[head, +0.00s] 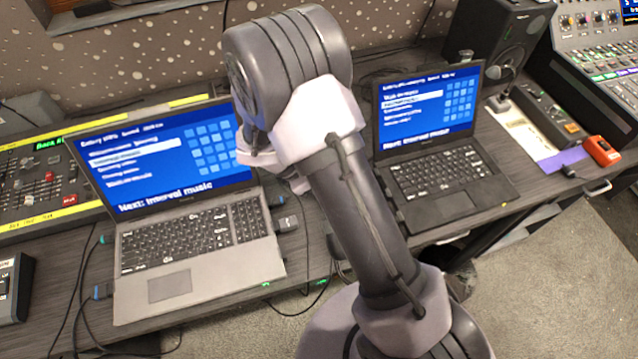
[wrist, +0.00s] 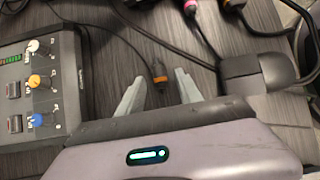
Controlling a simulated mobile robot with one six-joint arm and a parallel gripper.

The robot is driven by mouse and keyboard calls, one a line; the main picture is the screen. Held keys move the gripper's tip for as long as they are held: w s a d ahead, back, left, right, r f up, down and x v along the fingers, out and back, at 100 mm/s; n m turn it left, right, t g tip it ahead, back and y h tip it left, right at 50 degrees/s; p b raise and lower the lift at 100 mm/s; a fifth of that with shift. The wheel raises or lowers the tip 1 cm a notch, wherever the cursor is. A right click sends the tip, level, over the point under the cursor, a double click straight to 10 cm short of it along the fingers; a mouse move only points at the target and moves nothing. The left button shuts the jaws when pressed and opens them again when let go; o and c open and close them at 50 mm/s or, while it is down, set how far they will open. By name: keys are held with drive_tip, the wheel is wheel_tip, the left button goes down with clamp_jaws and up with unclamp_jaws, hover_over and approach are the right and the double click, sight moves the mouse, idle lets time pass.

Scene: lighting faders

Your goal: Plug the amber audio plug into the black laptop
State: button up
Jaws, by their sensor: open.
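The black laptop (head: 435,150) stands open at the right of the desk in the head view, its screen lit blue. My arm covers part of its left side. In the wrist view, a dark plug with an amber band (wrist: 159,77) lies on the desk, its cable running up and left. My gripper (wrist: 160,75) is open, with one pale finger on each side of the plug and a gap to each. In the head view my arm hides the gripper's fingers and the amber plug.
A grey laptop (head: 200,235) stands open at the left. The wrist view shows a pink-banded plug (wrist: 190,6), a red-banded plug (wrist: 233,5), a black box (wrist: 255,72) at right and a knob panel (wrist: 38,85) at left. A speaker (head: 495,45) stands behind the black laptop.

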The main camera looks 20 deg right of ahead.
clamp_jaws()
wheel_tip(320, 180, up, 5)
drive_tip(key=p, duration=0.5)
drive_tip(key=shift+r, duration=0.2)
drive_tip(key=shift+f, duration=0.1)
drive_tip(key=x, duration=0.6)
drive_tip(key=shift+b, duration=0.4)
drive_tip(key=shift+d+b, duration=0.4)
drive_tip(key=shift+d, duration=2.25)
